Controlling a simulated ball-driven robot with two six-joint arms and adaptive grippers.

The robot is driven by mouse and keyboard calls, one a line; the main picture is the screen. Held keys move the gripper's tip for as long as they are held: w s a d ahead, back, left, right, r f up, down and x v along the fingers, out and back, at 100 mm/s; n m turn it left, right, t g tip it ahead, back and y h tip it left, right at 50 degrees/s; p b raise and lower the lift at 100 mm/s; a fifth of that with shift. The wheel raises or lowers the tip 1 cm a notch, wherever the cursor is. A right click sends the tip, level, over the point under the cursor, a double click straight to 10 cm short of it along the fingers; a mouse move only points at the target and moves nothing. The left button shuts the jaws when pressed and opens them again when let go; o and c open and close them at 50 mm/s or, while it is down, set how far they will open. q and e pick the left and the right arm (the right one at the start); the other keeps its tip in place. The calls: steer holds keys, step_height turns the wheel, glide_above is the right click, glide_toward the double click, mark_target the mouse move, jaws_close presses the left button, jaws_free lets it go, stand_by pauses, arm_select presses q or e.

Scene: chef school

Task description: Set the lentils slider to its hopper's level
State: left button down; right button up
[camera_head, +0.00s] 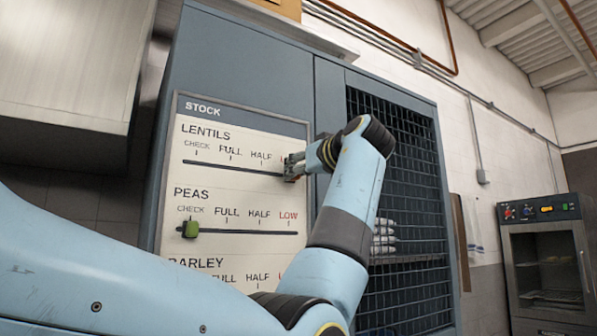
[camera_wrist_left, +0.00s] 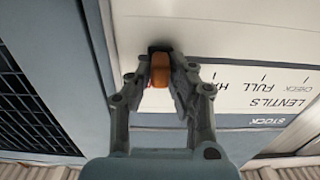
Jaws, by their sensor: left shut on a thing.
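The lentils slider (camera_wrist_left: 160,70) is an orange knob in the left wrist view, between the fingers of my left gripper (camera_wrist_left: 160,84). The gripper is shut on it. In the head view the left gripper (camera_head: 293,166) is at the right end of the lentils track (camera_head: 235,168), over the LOW mark, which it mostly covers. It hides most of the knob there. CHECK, FULL and HALF marks show along the lentils row of the white STOCK board (camera_head: 235,182). The lentils hopper cannot be made out. My right gripper is not in view.
The peas row below has a green slider (camera_head: 190,229) at CHECK. My left arm hides part of the barley row. A mesh-fronted cabinet (camera_head: 415,205) with white sacks (camera_head: 384,232) stands right of the board. An oven (camera_head: 547,262) stands at far right.

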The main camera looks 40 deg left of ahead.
arm_select(q)
steer(key=shift+w, duration=0.1)
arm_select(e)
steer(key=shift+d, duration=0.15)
arm_select(q)
steer(key=c, duration=1.5)
jaws_free()
steer(key=shift+d, duration=0.1)
steer(key=shift+o, duration=1.2)
steer(key=shift+w+d, duration=0.1)
steer(key=shift+w, duration=0.1)
steer(key=shift+s, duration=0.1)
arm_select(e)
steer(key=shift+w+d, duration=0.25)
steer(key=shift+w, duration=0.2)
arm_select(q)
steer(key=v, duration=0.7)
steer(key=shift+d, duration=0.2)
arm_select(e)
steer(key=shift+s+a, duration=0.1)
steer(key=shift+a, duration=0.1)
